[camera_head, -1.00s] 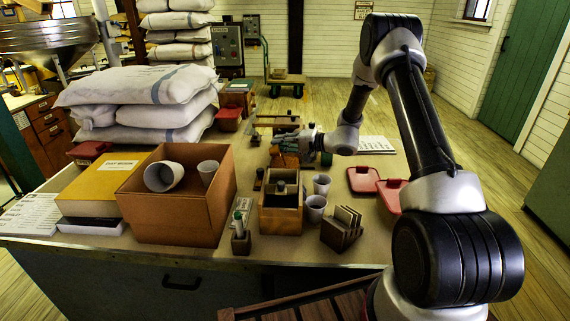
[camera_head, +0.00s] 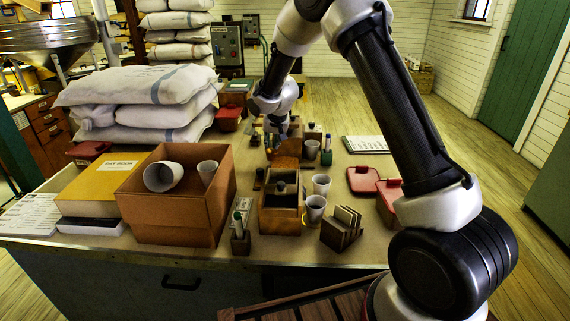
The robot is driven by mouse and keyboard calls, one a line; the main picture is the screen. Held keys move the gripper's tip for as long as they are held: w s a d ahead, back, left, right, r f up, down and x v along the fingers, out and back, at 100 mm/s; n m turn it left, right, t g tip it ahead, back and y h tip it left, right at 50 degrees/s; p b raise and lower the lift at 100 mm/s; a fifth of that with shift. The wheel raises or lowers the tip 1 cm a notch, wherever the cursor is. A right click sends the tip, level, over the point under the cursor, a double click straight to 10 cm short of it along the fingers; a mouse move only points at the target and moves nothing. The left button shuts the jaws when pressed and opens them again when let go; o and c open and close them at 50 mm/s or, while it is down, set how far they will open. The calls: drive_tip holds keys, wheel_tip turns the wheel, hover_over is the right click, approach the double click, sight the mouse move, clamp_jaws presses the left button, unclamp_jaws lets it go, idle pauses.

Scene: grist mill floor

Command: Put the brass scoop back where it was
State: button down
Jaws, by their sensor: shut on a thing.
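My gripper (camera_head: 273,141) points down over the back middle of the bench, beyond the wooden box. It is shut on what looks like the brass scoop (camera_head: 289,147), a small orange-brown shape at its fingers. The scoop is small and partly hidden by the gripper, so its tilt and whether it touches anything below cannot be told.
An open wooden box (camera_head: 281,218) with a dark-knobbed thing stands in front. Grey cups (camera_head: 315,210) and a card rack (camera_head: 342,228) are to its right, with red lids (camera_head: 363,181) beyond. A large cardboard box (camera_head: 180,218) and white sacks (camera_head: 140,98) fill the left.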

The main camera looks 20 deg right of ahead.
drive_tip(key=shift+a+f+h, duration=0.15)
drive_tip(key=shift+a+h, duration=0.1)
drive_tip(key=shift+h, duration=0.65)
